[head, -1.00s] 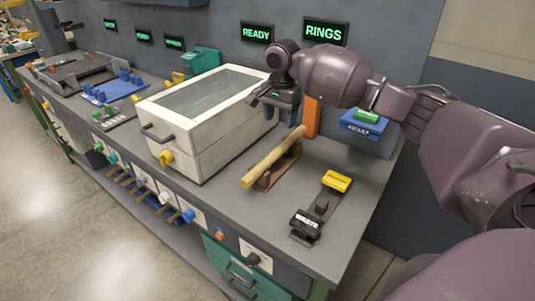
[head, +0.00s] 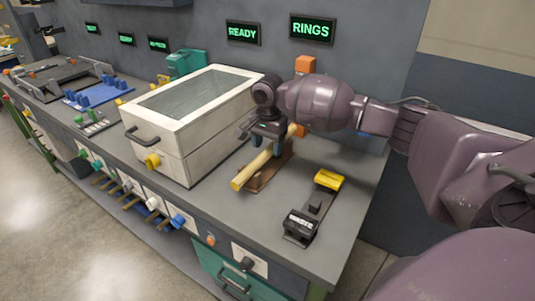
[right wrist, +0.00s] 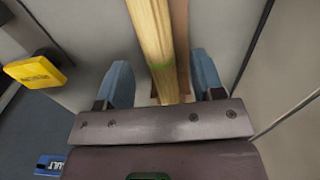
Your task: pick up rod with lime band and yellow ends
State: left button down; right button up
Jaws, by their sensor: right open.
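The rod (head: 252,170) is pale wood and lies on a brown rest (head: 267,178) on the bench, right of the white box. Its near end looks yellow; the far part is partly hidden behind my right gripper. Whether the fingers reach down to rod height is unclear. My left gripper is not in view.
The white box with a clear lid (head: 165,140) stands close left of the gripper. A black holder with a yellow block (head: 328,180) lies to the right. An orange post (head: 305,64) stands behind. Bare bench lies in front of the rest.

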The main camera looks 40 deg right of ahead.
aim_at(268, 149)
jog(key=shift+f, duration=1.15)
jog(key=shift+r, duration=0.1)
jog(key=c, duration=1.1)
